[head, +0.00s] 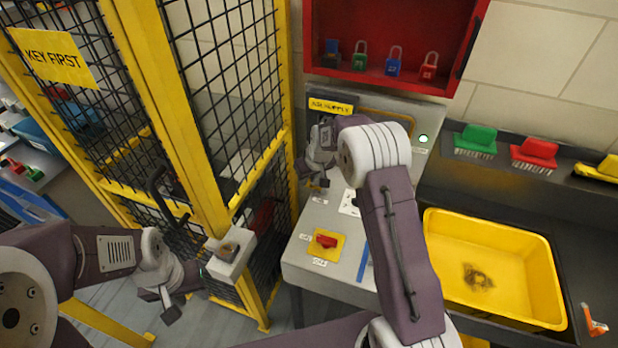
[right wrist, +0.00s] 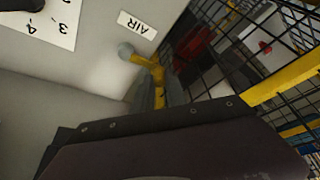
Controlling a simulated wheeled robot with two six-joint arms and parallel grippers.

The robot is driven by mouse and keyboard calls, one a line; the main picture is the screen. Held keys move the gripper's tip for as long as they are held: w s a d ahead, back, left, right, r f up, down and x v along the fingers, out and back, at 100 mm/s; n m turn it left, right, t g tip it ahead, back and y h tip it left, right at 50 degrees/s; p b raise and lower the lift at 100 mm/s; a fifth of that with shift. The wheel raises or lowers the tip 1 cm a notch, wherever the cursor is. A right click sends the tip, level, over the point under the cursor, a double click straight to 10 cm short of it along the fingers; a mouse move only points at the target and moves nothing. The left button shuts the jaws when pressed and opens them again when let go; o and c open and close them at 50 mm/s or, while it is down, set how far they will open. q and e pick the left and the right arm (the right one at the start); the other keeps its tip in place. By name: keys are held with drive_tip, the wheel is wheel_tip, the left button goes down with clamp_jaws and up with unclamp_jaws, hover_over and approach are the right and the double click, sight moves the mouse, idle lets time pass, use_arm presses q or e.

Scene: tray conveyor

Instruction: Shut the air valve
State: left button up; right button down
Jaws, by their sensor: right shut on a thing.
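The air valve (right wrist: 150,68) shows in the right wrist view as a yellow handle with a pale round end, beside a label reading AIR. My right gripper (right wrist: 150,92) is shut on this handle, and its fingers hide part of it. In the head view my right gripper (head: 312,178) is at the left side of the grey panel, below the AIR SUPPLY sign (head: 331,105). My arm and wrist cover most of the valve there. My left gripper (head: 162,304) is low on the left, its fingers apart and empty, away from the valve.
A yellow-framed mesh fence (head: 188,110) stands close left of the panel, with a grey box (head: 232,252) on it. A red switch (head: 326,241) sits on the panel's lower face. A red cabinet (head: 400,82) with padlocks hangs above. A yellow tub (head: 490,265) is right.

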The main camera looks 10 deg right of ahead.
sight(313, 197)
drive_tip(key=c, duration=1.4)
unclamp_jaws()
drive_tip(key=shift+o, duration=0.2)
drive_tip(key=shift+s+r, duration=0.1)
drive_tip(key=b+v, duration=0.1)
drive_tip(key=v, duration=0.8)
drive_tip(key=shift+b, duration=0.3)
drive_tip(key=shift+a+r, duration=0.1)
drive_tip(key=shift+r, duration=0.05)
